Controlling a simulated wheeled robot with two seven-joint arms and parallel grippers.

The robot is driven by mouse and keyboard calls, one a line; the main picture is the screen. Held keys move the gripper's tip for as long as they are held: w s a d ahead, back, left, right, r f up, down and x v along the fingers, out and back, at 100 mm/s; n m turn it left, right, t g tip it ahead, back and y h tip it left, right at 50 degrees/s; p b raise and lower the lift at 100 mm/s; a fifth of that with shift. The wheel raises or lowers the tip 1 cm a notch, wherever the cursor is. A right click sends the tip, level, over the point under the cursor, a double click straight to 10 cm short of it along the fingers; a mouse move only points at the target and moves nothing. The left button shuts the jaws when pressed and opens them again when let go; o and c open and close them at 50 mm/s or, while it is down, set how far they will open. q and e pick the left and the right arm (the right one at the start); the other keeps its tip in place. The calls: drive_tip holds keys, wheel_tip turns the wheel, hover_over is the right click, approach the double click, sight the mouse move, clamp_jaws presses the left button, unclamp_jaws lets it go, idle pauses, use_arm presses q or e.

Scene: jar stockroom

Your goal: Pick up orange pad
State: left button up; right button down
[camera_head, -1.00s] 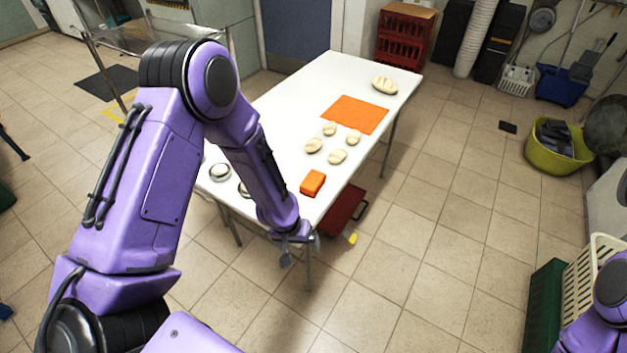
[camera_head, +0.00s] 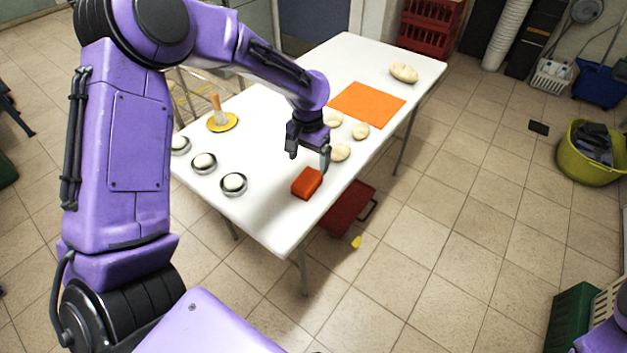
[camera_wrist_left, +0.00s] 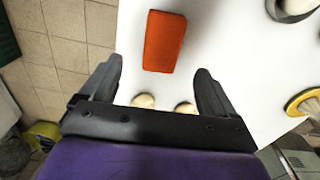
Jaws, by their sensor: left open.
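The orange pad, a small red-orange block (camera_head: 306,183), lies on the white table (camera_head: 268,215) close to its near right edge. A flat orange mat (camera_head: 367,104) lies farther back on the table.
Dough balls (camera_head: 360,131) lie around my gripper, one partly hidden. Dough in round tins (camera_head: 233,184) and a yellow dish (camera_head: 230,124) with a brush stand left. A loaf (camera_head: 403,73) is at the back. A red crate (camera_head: 347,207) is below the table's right edge.

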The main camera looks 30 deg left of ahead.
sight(307, 179)
use_arm(q)
drive_tip(key=f, duration=0.8)
drive_tip(key=shift+s+a+f+p, duration=0.15)
drive_tip(key=shift+a+f+p, duration=0.05)
drive_tip(key=shift+p, duration=0.15)
drive_tip(key=c, duration=1.1)
